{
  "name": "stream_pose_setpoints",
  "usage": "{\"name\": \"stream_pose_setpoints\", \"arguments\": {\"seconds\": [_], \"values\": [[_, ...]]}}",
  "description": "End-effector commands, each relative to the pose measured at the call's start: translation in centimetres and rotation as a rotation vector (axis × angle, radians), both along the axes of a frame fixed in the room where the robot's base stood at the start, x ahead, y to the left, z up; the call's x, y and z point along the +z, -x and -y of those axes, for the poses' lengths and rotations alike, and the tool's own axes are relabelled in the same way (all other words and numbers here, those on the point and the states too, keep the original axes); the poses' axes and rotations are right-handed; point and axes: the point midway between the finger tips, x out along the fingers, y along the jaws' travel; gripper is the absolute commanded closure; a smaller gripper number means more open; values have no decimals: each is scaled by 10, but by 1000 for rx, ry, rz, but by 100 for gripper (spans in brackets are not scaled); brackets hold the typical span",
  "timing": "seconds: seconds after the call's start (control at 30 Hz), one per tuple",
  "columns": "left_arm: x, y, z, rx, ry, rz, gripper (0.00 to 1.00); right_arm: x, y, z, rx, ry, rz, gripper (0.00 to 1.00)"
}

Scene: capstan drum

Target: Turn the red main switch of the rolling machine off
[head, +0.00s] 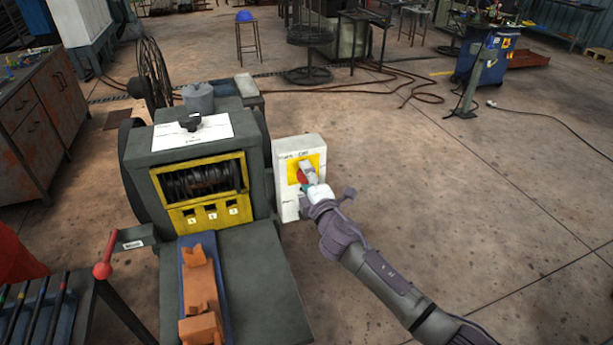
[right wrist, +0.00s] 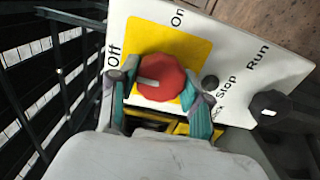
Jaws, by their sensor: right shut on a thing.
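The red main switch (right wrist: 163,72) is a round knob on a yellow plate (right wrist: 188,48) on a white control panel (right wrist: 139,11). "Off" and "On" are printed beside the plate. The knob's pale mark lies on its left side in the right wrist view, toward the "Off" side. My right gripper (right wrist: 160,92) has its teal fingers on both sides of the knob and is shut on it. In the head view, my right gripper (head: 308,184) reaches the panel (head: 287,211) from the lower right and mostly hides the knob. My left gripper is not in view.
A black knob (right wrist: 270,103) beside "Stop" and "Run" sits close to the right finger. The rolling machine (head: 140,180) stands left of the panel, with a red-knobbed lever (head: 103,270) at its front left. The floor (head: 450,200) to the right is clear.

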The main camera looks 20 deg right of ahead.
Motion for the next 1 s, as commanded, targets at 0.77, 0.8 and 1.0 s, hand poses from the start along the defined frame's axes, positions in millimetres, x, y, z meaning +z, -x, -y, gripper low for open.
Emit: {"name": "stream_pose_setpoints", "arguments": {"seconds": [0.77, 0.8, 1.0], "values": [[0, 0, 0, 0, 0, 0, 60, -1, 0, 0, 0, 18, -1, 26], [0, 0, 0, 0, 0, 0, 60, -1, 0, 0, 0, 17, -1, 26], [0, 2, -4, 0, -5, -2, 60, -1, 3, 0, 0, 17, 0, 26]]}}
